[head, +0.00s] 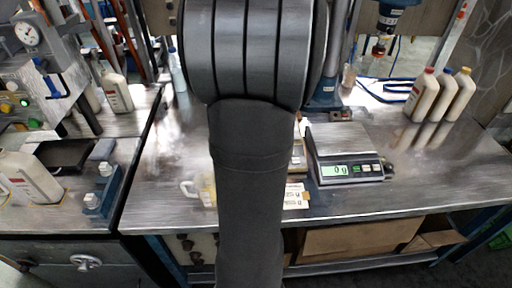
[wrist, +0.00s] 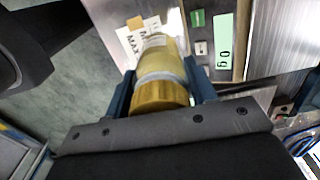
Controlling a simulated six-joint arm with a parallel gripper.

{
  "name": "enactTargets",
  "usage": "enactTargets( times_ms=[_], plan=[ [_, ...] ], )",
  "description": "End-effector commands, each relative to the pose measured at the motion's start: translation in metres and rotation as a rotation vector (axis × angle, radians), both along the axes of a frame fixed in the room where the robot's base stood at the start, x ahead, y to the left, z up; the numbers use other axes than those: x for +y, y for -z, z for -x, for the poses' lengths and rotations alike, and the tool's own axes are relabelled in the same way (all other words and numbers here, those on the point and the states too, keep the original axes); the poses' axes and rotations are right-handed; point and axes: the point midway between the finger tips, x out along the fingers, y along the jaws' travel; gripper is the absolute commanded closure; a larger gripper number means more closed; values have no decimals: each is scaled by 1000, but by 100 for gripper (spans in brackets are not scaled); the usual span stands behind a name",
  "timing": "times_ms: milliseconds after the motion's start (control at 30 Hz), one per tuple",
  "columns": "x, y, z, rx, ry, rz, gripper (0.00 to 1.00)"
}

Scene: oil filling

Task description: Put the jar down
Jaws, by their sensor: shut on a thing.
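My gripper (wrist: 160,78) is shut on a jar (wrist: 160,92) with a yellow-gold lid and a pale band, held between its two blue fingers in the wrist view. The lid end faces the wrist camera; the jar's far end is hard to make out, so I cannot tell whether it touches the surface below. In the head view my arm covers the gripper and the jar.
A scale (head: 346,171) reading 0 g stands right of my arm; its display also shows in the wrist view (wrist: 224,40). Printed labels (head: 295,196) lie by the bench's front edge. Several bottles (head: 440,97) stand back right.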

Motion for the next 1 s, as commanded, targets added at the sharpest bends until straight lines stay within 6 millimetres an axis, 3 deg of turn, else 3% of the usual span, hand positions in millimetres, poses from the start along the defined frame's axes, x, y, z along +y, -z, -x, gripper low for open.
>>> enactTargets(
  times_ms=[167, 500, 700, 867, 1000],
  plan=[
    [-15, -12, -10, -2, -1, 0, 75],
    [-68, -56, -92, -2, -15, 0, 75],
    [-96, -78, -126, -1, -23, 0, 75],
    [-108, -86, -139, -1, -29, 0, 75],
    [-101, -81, -149, 1, -32, 0, 75]
  ],
)
